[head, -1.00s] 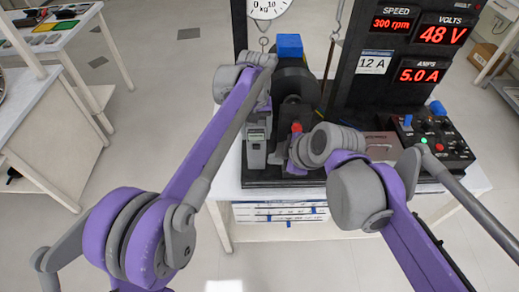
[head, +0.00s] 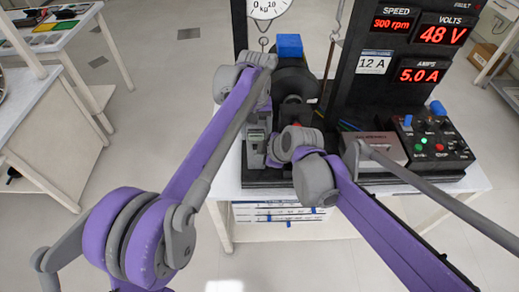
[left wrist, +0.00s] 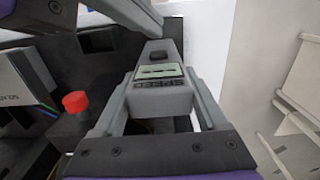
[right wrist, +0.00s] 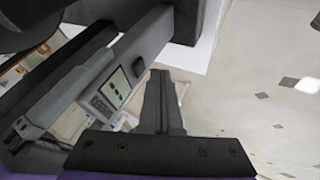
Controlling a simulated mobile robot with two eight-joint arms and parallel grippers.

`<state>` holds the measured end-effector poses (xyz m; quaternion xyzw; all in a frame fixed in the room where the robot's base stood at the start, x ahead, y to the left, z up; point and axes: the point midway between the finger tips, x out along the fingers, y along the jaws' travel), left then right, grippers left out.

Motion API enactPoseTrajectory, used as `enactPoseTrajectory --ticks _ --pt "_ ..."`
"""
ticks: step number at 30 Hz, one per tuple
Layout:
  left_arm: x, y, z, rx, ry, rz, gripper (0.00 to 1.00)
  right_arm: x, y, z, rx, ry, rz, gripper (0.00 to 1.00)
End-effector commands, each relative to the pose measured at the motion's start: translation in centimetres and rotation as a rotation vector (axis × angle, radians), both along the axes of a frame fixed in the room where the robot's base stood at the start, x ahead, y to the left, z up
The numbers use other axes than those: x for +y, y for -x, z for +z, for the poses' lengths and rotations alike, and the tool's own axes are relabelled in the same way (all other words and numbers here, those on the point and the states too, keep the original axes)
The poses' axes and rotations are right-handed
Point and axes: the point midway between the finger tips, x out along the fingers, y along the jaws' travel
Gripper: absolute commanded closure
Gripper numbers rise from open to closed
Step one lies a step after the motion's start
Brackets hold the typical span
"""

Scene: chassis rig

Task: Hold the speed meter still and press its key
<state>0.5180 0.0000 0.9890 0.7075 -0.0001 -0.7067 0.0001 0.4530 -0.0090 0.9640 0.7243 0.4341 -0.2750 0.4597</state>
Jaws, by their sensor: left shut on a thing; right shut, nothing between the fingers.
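The speed meter (left wrist: 160,92) is a small grey box with a pale green display, a "SPEED" label and a dark key (left wrist: 158,57). My left gripper (left wrist: 163,76) is shut around its sides. In the head view the meter (head: 256,146) stands upright at the rig's front left. My right gripper (right wrist: 158,74) is shut and empty beside the meter. In the right wrist view its fingertips are close to the key (right wrist: 138,66); I cannot tell if they touch. In the head view the right fingertips are mostly hidden by my right wrist.
A red knob (left wrist: 75,102) stands beside the meter. Behind are a dark motor wheel (head: 297,84) and a blue block (head: 289,45). A control box (head: 432,137) with knobs and lit buttons is at the right. The rig's readout panel (head: 412,45) shows 300 rpm, 48 V and 5.0 A.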

Motion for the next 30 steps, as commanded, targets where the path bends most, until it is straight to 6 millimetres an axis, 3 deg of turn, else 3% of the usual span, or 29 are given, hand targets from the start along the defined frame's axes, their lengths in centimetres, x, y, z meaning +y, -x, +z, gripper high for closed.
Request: enactPoseTrajectory --ticks 4,16,23,30 --pt "0.0 0.0 -0.3 0.001 0.000 0.000 1.00 0.0 -1.2 -0.1 0.002 -0.001 -0.001 1.00" --pt "0.0 0.0 -0.3 0.001 0.000 0.000 1.00 0.0 -1.5 0.0 0.001 0.000 0.000 1.00" --pt "0.0 0.0 -0.3 0.000 0.000 0.000 1.00 0.0 -3.4 0.0 0.000 0.000 0.000 1.00" --pt "-0.1 0.1 -0.2 0.005 0.000 -0.001 1.00 -0.1 -3.6 0.0 -0.005 0.001 -0.003 1.00"
